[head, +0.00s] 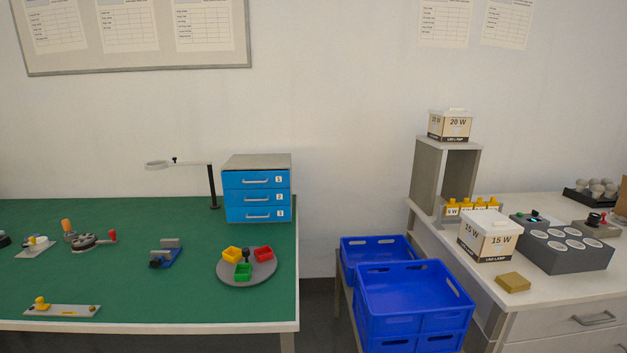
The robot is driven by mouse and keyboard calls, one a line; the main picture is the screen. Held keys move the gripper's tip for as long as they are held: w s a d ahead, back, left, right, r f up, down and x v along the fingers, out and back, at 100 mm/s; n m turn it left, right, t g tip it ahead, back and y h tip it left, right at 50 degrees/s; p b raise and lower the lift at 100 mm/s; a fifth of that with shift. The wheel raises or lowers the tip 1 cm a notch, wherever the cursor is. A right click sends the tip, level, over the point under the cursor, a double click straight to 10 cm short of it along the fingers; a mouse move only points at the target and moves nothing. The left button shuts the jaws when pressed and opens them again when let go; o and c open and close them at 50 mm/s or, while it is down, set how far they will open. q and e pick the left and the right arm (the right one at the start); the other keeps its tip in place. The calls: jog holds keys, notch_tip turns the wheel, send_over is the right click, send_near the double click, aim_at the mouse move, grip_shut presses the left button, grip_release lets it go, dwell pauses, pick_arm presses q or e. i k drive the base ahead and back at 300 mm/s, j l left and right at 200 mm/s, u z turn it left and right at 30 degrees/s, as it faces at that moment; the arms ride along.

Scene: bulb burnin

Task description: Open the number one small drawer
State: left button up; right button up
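A small grey cabinet (257,162) with blue drawer fronts stands at the back right of the green table. The top drawer (240,180) carries a label that reads 1 and has a pale bar handle. The middle drawer (240,198) is labelled 2, and the bottom drawer (240,215) has a small label that is hard to read. All the drawer fronts look flush and shut. Neither my left nor my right gripper is in view.
A round grey tray (229,275) with yellow, red and green bins sits in front of the cabinet. A lamp stand (212,188) is just left of it. Blue crates (415,300) and a white bench (540,294) lie to the right.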

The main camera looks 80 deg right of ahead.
aim_at(274, 178)
jog(key=z, duration=2)
